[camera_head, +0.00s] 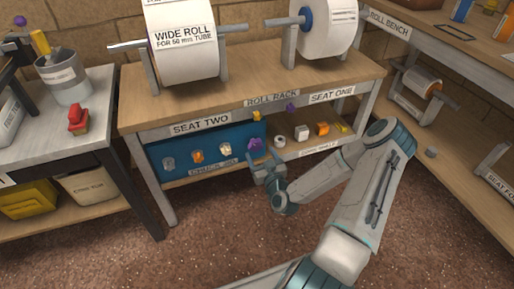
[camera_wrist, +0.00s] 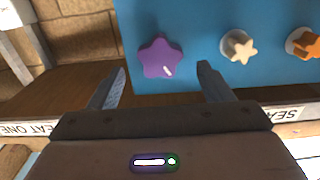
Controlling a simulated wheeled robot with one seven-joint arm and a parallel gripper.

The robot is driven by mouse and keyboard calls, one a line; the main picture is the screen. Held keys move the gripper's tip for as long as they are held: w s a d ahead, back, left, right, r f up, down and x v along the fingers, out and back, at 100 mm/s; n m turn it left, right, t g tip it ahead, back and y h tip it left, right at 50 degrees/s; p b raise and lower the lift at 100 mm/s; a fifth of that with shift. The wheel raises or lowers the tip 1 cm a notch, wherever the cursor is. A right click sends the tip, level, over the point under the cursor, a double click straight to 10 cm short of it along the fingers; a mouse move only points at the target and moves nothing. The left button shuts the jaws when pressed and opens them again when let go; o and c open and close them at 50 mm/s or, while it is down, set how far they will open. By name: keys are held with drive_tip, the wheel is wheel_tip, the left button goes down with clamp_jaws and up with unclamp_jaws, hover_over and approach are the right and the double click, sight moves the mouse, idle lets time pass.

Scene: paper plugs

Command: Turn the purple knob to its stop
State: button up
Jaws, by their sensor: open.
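The purple star-shaped knob (camera_wrist: 160,57) is on the blue panel (camera_wrist: 200,15), with a short white mark towards its lower right in the wrist view. In the head view the purple knob (camera_head: 254,144) is at the right end of the panel. My gripper (camera_wrist: 161,73) is open and empty. Its two fingertips are either side of the knob's near edge in the wrist view, with space on both sides. I cannot tell how far short of the knob they are. In the head view my gripper (camera_head: 263,170) is just below the knob.
A cream star knob (camera_wrist: 238,46) and an orange knob (camera_wrist: 303,43) are beside the purple one on the panel. A shelf with small items such as an orange block (camera_head: 322,129) is right of the panel. The roll rack's top (camera_head: 250,82) overhangs above.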

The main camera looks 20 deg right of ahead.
sight(257, 147)
drive_tip(key=m, duration=1.2)
drive_tip(key=shift+b, duration=0.35)
drive_tip(key=m, duration=0.6)
drive_tip(key=shift+f+b, duration=0.1)
drive_tip(key=shift+b, duration=0.3)
drive_tip(key=m+b, duration=0.1)
drive_tip(key=m, duration=0.5)
drive_tip(key=shift+w, duration=2)
